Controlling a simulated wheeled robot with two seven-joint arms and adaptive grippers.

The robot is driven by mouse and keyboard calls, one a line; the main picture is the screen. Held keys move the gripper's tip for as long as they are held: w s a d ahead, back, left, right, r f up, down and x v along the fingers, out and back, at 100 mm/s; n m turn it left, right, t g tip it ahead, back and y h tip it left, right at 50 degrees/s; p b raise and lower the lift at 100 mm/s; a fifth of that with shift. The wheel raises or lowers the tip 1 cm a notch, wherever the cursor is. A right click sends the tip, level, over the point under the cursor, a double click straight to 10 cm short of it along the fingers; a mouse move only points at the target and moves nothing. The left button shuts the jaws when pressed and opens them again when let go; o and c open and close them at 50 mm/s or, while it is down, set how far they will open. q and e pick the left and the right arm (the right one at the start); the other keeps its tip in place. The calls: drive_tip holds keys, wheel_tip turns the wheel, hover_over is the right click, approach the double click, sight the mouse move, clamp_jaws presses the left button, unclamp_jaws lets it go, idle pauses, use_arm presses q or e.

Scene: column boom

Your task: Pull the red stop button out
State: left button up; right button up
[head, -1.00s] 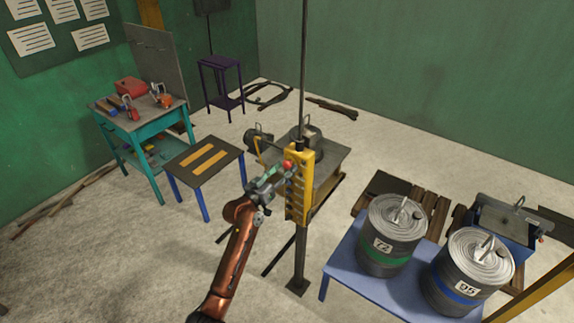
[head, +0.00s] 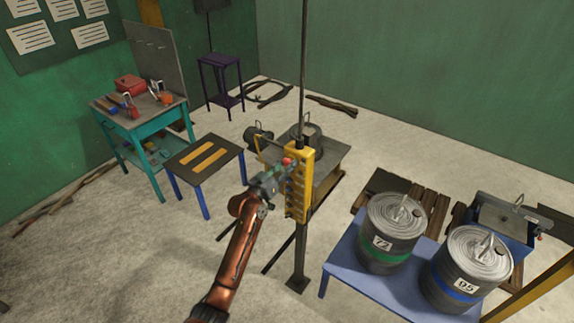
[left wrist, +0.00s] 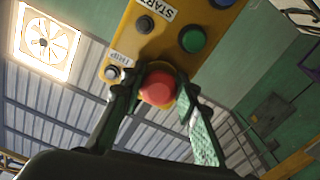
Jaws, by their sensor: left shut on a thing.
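The red stop button (left wrist: 158,88) sits at the lower end of the yellow control box in the left wrist view, below a green button (left wrist: 192,40). In the head view the red button (head: 287,161) shows at the top of the yellow box (head: 299,190), which hangs on a thin dark pole. My left gripper (left wrist: 158,92) has its two fingers on either side of the red button and is shut on it. In the head view my left gripper (head: 283,170) reaches the box from the left and hides part of its face. My right gripper is not in view.
A small table with yellow strips (head: 205,160) stands left of the box. A teal workbench (head: 140,118) with tools is farther left. Two labelled drums, one green-banded (head: 392,235) and one blue-banded (head: 468,270), stand on a blue table at right.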

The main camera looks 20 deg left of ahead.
use_arm(q)
clamp_jaws()
drive_tip(key=shift+s+a, duration=0.25)
drive_tip(key=shift+s, duration=0.25)
drive_tip(key=shift+w+f, duration=0.1)
drive_tip(key=o, duration=0.5)
unclamp_jaws()
drive_tip(key=o, duration=0.3)
drive_tip(key=shift+s, duration=0.25)
drive_tip(key=shift+o, duration=0.8)
drive_tip(key=shift+w, duration=0.1)
